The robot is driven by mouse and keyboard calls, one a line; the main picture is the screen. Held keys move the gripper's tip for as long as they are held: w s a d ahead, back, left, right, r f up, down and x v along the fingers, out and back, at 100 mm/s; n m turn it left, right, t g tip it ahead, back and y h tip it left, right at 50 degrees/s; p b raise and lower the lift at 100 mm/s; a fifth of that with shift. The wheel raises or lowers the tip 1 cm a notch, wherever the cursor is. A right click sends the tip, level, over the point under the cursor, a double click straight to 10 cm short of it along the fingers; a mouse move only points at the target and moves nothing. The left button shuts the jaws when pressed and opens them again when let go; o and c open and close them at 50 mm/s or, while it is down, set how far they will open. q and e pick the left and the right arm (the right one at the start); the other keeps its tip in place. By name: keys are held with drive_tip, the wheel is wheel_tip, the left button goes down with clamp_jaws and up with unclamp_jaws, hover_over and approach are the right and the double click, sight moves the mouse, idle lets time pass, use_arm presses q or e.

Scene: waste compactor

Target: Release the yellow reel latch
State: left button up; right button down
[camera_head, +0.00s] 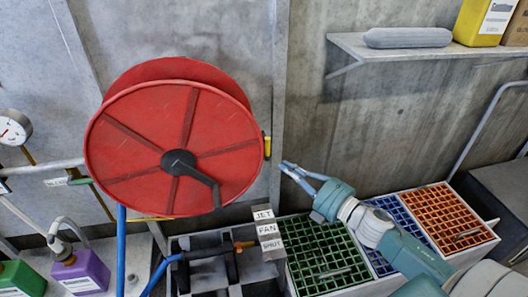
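A large red hose reel (130,140) with a black hub and crank arm is mounted on the grey wall at the left. The small yellow latch (267,147) sits at the reel's right edge, on a dark bracket. My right gripper (284,167) comes in from the lower right, with its tips just right of and below the latch in the picture, apart from it. Its blue fingers converge at the tips and look shut, with nothing seen between them. My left gripper is not in view.
Below stands a crate with green (318,255), blue and orange (440,220) grids. A shelf (380,48) holds a grey roll.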

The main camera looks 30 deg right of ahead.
sight(266, 146)
drive_tip(key=p+x, duration=0.2)
drive_tip(key=x, duration=0.8)
drive_tip(key=shift+d+f, duration=0.1)
drive_tip(key=shift+f, duration=0.05)
idle(0.3)
drive_tip(key=shift+d+m+b, duration=0.15)
drive_tip(key=shift+m+b, duration=0.25)
drive_tip(key=shift+b, duration=0.05)
drive_tip(key=shift+s+d+m+b, duration=0.15)
drive_tip(key=shift+m+b, duration=0.15)
drive_tip(key=shift+b, duration=0.15)
